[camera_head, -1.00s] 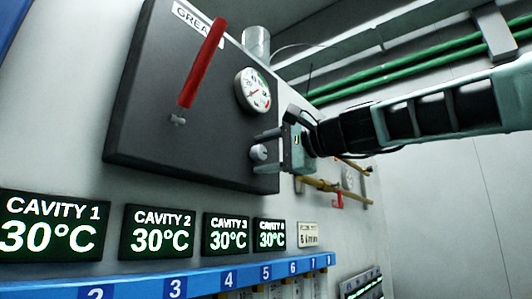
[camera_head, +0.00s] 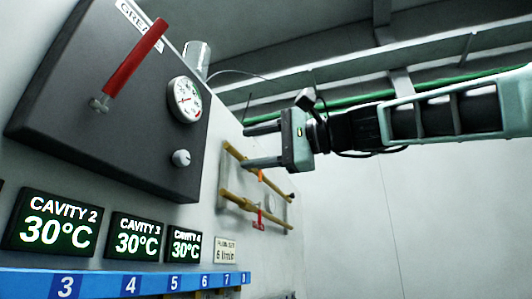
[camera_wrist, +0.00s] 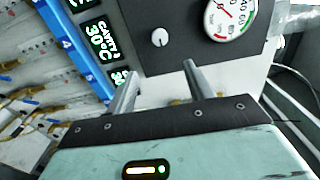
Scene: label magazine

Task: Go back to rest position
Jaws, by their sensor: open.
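My gripper (camera_head: 263,146) is open and empty, with its two fingers pointing left in the head view. It hangs in the air to the right of the dark grease panel (camera_head: 120,140), apart from the knob (camera_head: 181,158). In the wrist view, my gripper (camera_wrist: 158,82) shows its two fingers spread with nothing between them. The knob (camera_wrist: 159,37) is beyond the fingertips there, on the dark panel. My arm reaches in from the right of the head view.
The panel carries a red lever (camera_head: 135,60) and a round gauge (camera_head: 184,99). Yellow pipes (camera_head: 252,160) run on the wall behind my gripper. Green temperature displays (camera_head: 52,225) sit above a blue numbered rail (camera_head: 100,284). The space at the right is open.

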